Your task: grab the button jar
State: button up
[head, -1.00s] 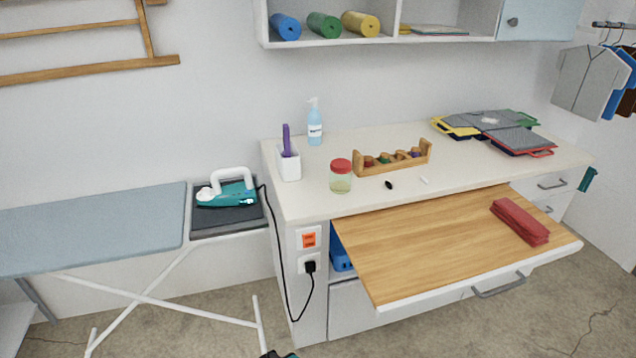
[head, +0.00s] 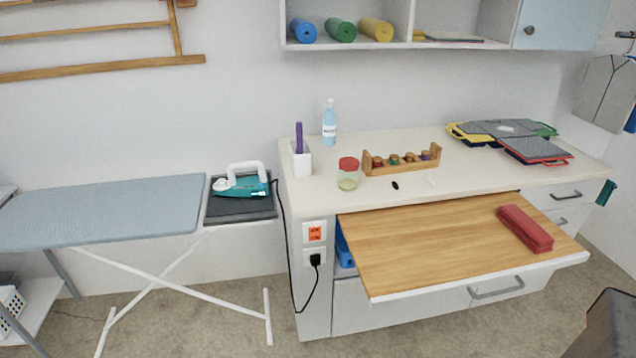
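The button jar (head: 348,175) is a small clear jar with a red lid and pale greenish contents. It stands upright on the white counter (head: 455,174), near its front edge and left of the wooden spool rack. My gripper's fingers do not show in the head view. A dark shape (head: 606,328) at the bottom right corner may be part of my arm; I cannot tell.
A wooden board (head: 440,245) juts out below the counter, with a red folded cloth (head: 524,229) on it. Near the jar are a spool rack (head: 402,161), a white cup (head: 300,160) and a spray bottle (head: 329,124). An ironing board (head: 105,208) with an iron (head: 241,183) stands left.

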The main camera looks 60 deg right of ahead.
aim_at(347, 180)
jog(key=z, duration=0.5)
jog(key=k, duration=0.15)
jog(key=u, duration=2.2)
jog(key=k, duration=0.6)
jog(key=z, duration=0.85)
